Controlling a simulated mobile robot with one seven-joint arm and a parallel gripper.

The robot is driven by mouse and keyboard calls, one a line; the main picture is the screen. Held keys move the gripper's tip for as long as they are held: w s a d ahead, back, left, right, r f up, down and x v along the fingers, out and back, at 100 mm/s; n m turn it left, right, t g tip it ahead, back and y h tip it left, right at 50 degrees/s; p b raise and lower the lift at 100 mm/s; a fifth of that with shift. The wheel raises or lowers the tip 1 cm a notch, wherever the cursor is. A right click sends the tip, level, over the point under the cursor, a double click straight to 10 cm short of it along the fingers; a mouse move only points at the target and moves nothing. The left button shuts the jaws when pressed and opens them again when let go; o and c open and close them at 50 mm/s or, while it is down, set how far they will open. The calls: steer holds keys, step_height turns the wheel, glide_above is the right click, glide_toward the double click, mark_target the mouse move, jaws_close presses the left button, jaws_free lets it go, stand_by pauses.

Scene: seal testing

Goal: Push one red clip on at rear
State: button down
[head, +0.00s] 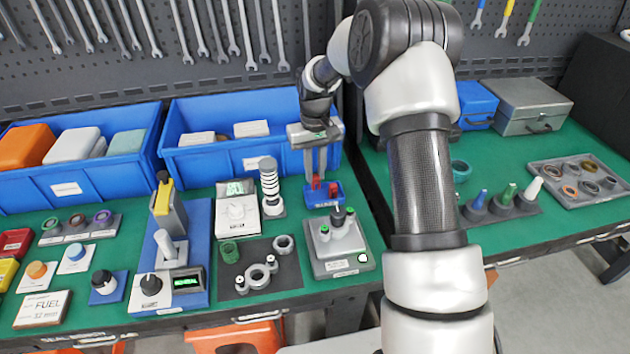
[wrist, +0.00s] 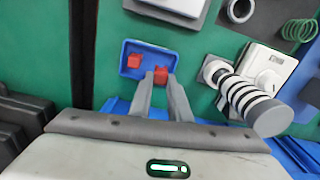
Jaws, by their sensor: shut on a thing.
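A small blue tray (head: 335,201) stands on the green bench below the right-hand blue bin; it also shows in the wrist view (wrist: 129,75). My gripper (head: 315,180) reaches down over the tray, fingers pointing down. In the wrist view my gripper (wrist: 159,80) is shut on one red clip (wrist: 160,75), held between the fingertips at the tray. I cannot tell if this clip touches the tray floor. Another red clip (wrist: 134,61) lies in the tray, apart from the fingers. No red clip shows on any other part in view.
A black-and-white ringed post (head: 269,188) stands left of the tray. A grey fixture (head: 340,250) with a black knob stands in front of it. A dark mat (head: 285,278) holds a grey flanged part (head: 257,276) and rings. Blue bins (head: 252,160) stand behind.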

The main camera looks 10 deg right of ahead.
mark_target(316, 177)
steer(key=r, duration=0.4)
steer(key=s+r+p, duration=0.1)
steer(key=r, duration=0.1)
steer(key=shift+d, duration=0.1)
steer(key=s+d+r+m+p, duration=0.15)
steer(key=s+p, duration=0.25)
steer(key=s, duration=0.6)
steer(key=shift+s+d+f+b, duration=0.1)
steer(key=shift+f+b, duration=0.9)
steer(key=shift+f, duration=0.25)
steer(key=shift+s+d+f+b, duration=0.1)
steer(key=shift+f+b, duration=0.9)
steer(key=shift+f, duration=0.25)
steer(key=shift+f+b, duration=1.1)
steer(key=shift+f, duration=0.5)
steer(key=c, duration=1.6)
jaws_free()
steer(key=shift+o, duration=0.2)
steer(key=shift+r, duration=0.15)
step_height(316, 177, up, 7)
steer(key=p, duration=0.5)
